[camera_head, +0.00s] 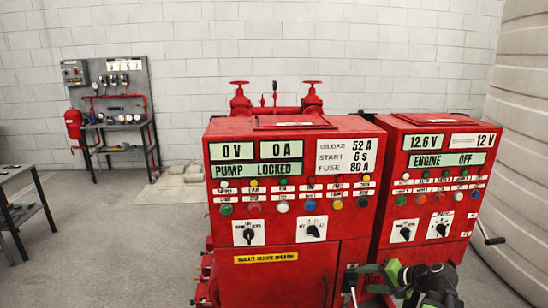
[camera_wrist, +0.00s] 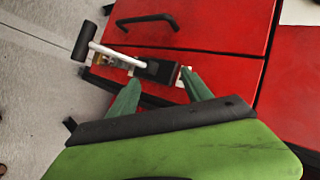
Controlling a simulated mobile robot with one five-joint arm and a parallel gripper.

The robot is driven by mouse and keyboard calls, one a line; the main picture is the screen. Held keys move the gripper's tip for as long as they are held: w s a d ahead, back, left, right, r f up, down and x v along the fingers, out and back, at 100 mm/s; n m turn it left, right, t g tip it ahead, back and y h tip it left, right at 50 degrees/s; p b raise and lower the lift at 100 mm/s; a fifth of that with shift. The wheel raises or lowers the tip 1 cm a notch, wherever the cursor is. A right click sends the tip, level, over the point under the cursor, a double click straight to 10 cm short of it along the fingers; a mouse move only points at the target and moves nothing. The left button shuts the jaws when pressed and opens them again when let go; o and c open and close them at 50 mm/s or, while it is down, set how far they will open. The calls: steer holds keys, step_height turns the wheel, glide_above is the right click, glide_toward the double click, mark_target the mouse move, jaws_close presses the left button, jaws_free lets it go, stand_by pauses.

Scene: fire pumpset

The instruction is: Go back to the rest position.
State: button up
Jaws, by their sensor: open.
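My gripper (camera_wrist: 161,77) is open in the wrist view, its two green fingers apart. A lever with a white rod and black grip (camera_wrist: 84,41) lies just beyond the fingers, against the red cabinet doors (camera_wrist: 215,30). A black block (camera_wrist: 157,70) at the rod's end shows between the fingertips; I cannot tell whether they touch it. In the head view my green and black gripper (camera_head: 372,281) is low in front of the red pump cabinet (camera_head: 280,262), whose display reads PUMP LOCKED. The fingertips are small and partly unclear there.
A second red cabinet (camera_head: 432,170) reading ENGINE OFF stands at right, with a crank handle (camera_head: 490,236) sticking out. Red pipework with valve wheels (camera_head: 312,98) rises behind.

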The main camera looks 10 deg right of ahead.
steer(key=s+a+f+n+g+h+p, duration=0.2)
steer(key=a+n+g+h, duration=0.1)
steer(key=a, duration=0.9)
steer(key=s+a+f+n+g+h+p, duration=0.2)
steer(key=a+n+g, duration=0.4)
steer(key=a, duration=0.7)
steer(key=shift+s+f+n+h, duration=0.25)
steer(key=shift+s+n+h, duration=0.05)
steer(key=shift+s+h, duration=0.15)
